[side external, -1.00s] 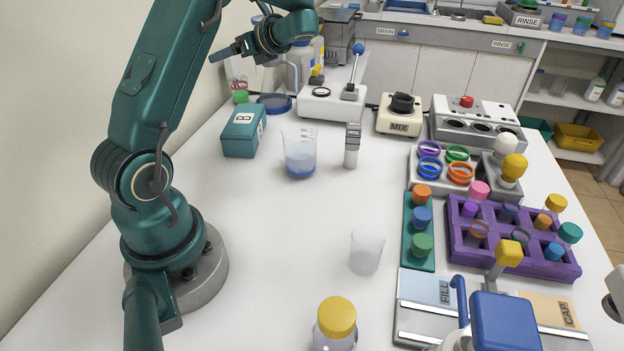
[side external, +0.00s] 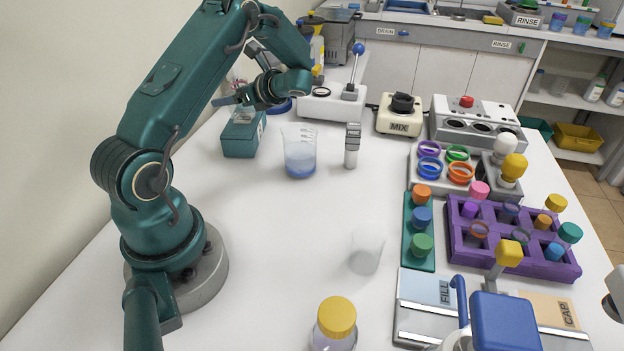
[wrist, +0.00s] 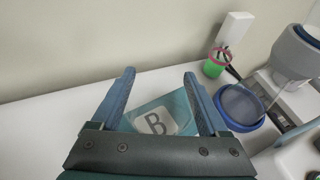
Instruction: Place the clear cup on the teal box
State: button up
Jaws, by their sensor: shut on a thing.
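The teal box (side external: 239,139), marked B, stands at the back left of the table in the side external view. My gripper (side external: 228,101) is low over it, fingers pointing left. In the wrist view my gripper (wrist: 158,78) has its two fingers apart, shut on the clear cup (wrist: 158,104). The cup is so transparent that it barely shows; the teal box (wrist: 182,101) and its B label show through and beyond it. The cup is over the box top, but I cannot tell whether they touch.
A beaker of blue liquid (side external: 300,160) and a grey-capped vial (side external: 352,148) stand right of the box. In the wrist view a green container (wrist: 214,64) and a blue-rimmed dish (wrist: 240,104) are close by on the right.

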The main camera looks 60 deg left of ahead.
jog(key=o, duration=1.3)
jog(key=shift+f, duration=0.1)
jog(key=shift+c, duration=0.2)
jog(key=shift+w+d+r, duration=0.15)
jog(key=shift+d+r, duration=0.05)
jog(key=shift+r, duration=0.05)
jog(key=v, duration=1.1)
jog(key=s+d+r+n+t+h, duration=0.1)
jog(key=s+d+n+t+h, duration=0.2)
jog(key=d, duration=0.6)
jog(key=s+d+r+n+t+h, duration=0.1)
jog(key=s+d+n+t+h, duration=0.2)
jog(key=d, duration=0.5)
jog(key=s+d+r+n+t+h, duration=0.1)
jog(key=s+d+n+t+h, duration=0.2)
jog(key=d+n+h, duration=0.3)
jog(key=d+n+t, duration=0.1)
jog(key=d, duration=0.2)
jog(key=shift+s+d+t, duration=0.3)
jog(key=shift+s, duration=0.1)
jog(key=shift+r, duration=0.1)
